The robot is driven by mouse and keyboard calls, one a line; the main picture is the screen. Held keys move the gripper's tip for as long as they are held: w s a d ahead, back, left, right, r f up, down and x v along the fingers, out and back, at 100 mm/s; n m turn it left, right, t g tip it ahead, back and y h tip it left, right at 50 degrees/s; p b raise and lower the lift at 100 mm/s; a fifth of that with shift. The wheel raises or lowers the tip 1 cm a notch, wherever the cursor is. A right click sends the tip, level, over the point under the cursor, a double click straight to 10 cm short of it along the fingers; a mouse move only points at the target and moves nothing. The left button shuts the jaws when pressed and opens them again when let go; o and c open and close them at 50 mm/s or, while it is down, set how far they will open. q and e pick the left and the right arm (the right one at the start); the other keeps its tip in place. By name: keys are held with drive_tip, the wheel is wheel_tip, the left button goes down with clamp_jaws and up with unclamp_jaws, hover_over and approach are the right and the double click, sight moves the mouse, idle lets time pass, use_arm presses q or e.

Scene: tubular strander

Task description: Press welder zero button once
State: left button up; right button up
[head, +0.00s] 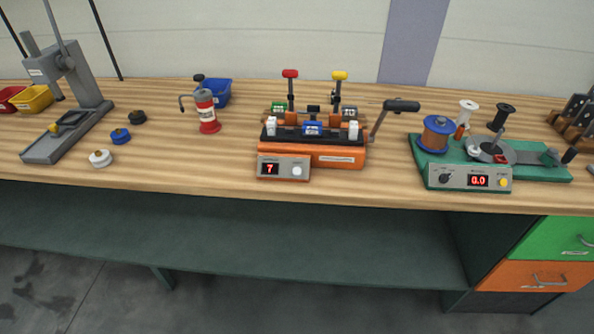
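An orange bench machine (338,160), which looks like the welder, stands at the middle of the wooden bench. Its front panel has a red display (270,169) reading 7 and a round white button (297,171) to the right of the display. A red-knobbed lever (290,75) and a yellow-knobbed lever (339,76) stand upright at its back. A dark crank handle (401,106) sticks out at its right. I cannot read the small label by the button. Neither of my grippers is in the head view.
The bench front before the orange machine is clear.

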use_arm(q)
clamp_jaws()
idle(1.1)
